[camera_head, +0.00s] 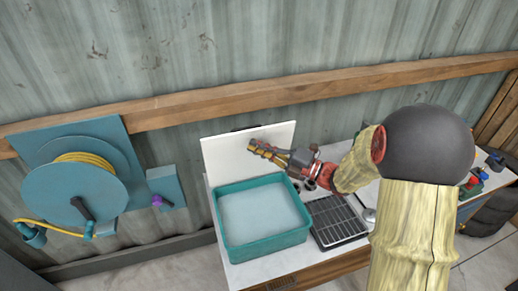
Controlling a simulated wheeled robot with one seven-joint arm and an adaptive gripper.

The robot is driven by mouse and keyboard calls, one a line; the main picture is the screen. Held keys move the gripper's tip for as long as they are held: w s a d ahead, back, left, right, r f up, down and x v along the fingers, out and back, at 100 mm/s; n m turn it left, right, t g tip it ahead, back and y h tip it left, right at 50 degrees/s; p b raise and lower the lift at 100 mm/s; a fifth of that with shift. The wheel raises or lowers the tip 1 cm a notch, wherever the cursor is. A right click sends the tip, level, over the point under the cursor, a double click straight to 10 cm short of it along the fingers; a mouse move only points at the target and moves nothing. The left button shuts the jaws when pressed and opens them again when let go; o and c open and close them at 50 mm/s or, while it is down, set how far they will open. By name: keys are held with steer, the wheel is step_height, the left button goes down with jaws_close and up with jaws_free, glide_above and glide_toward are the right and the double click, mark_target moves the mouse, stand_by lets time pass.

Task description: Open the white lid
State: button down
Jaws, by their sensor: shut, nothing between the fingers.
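The white lid (228,152) stands raised, nearly upright, at the back of the counter against the wall side. In front of it is a teal bin (267,254) with an open top and a pale inside. My gripper (254,147) is shut and empty. In the picture it overlaps the right part of the lid's front face, above the bin's back right corner. I cannot tell whether the fingertips touch the lid. My arm comes in from the right and hides part of the counter.
A dark slotted rack (337,221) sits right of the bin on the white counter (243,277). A blue hose reel (75,190) with yellow hose hangs on the corrugated wall at left. Small red and blue items (475,179) stand at far right. A wooden rail (230,98) crosses the wall.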

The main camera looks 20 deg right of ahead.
steer(key=shift+w+r+p, duration=0.3)
steer(key=shift+p, duration=0.6)
steer(key=shift+w+r+m+g+h+p, duration=0.3)
steer(key=shift+w+p, duration=0.15)
steer(key=shift+p, duration=0.75)
steer(key=w+p, duration=0.2)
steer(key=p, duration=0.3)
steer(key=shift+w+r+m, duration=0.1)
steer(key=shift+w+m, duration=0.05)
steer(key=shift+m, duration=0.25)
steer(key=shift+w+g+h+p, duration=0.25)
steer(key=shift+g+h+p, duration=0.05)
steer(key=shift+p, duration=0.1)
steer(key=shift+s+f, duration=0.1)
steer(key=shift+f, duration=0.1)
steer(key=shift+s+p, duration=0.3)
steer(key=shift+p, duration=0.1)
steer(key=p, duration=0.2)
glide_toward(253, 136)
steer(key=s, duration=0.3)
steer(key=shift+s+d+f, duration=0.15)
steer(key=shift+s+f, duration=0.05)
steer(key=shift+s, duration=0.05)
